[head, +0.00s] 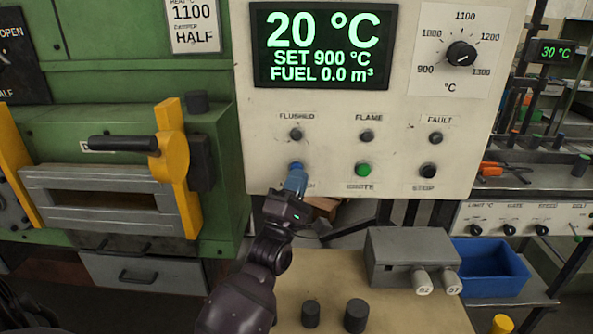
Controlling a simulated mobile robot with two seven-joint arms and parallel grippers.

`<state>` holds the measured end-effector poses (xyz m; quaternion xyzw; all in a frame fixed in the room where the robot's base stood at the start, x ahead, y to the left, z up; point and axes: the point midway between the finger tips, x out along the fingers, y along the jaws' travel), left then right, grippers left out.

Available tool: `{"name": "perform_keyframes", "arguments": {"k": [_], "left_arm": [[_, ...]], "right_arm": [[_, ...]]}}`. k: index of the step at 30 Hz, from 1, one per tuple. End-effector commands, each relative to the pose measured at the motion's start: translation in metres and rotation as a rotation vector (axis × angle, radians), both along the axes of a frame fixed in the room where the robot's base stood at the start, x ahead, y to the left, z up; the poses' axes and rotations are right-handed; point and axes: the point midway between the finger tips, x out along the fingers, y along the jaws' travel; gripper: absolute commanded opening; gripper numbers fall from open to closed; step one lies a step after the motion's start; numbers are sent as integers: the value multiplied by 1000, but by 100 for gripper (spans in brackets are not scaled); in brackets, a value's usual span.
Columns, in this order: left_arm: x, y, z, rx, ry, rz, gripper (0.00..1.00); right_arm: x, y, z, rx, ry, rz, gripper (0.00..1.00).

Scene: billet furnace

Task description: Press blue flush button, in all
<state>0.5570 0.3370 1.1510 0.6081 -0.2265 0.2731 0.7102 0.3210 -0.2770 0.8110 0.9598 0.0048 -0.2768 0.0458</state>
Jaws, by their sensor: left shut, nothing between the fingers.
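The blue flush button (296,166) is on the cream control panel, below the dark FLUSHED lamp (295,134). My left gripper (296,181) is shut and empty, its tip directly at the button's lower edge in the head view. It hides part of the button and most of its label. I cannot tell whether the tip touches the button or whether the button is pressed in. My right gripper is not in view.
The green IGNITE button (362,169) and black STOP button (428,170) are to the right. The display (325,45) reads 20 °C, SET 900 °C, FUEL 0.0 m³. A wooden table (400,315) holds a grey box (405,248). The furnace door (105,195) is at left.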

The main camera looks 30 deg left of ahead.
Motion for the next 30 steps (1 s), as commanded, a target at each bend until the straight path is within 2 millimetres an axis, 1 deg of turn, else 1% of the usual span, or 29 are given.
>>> {"name": "perform_keyframes", "arguments": {"k": [16, 23, 30], "left_arm": [[4, 2, 0, 1, 0, 1, 0], [6, 4, 0, 1, 0, 1, 0], [7, 4, 0, 1, 0, 1, 0]], "right_arm": [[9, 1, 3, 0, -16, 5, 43], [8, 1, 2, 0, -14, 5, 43], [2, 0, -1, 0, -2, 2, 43]]}}
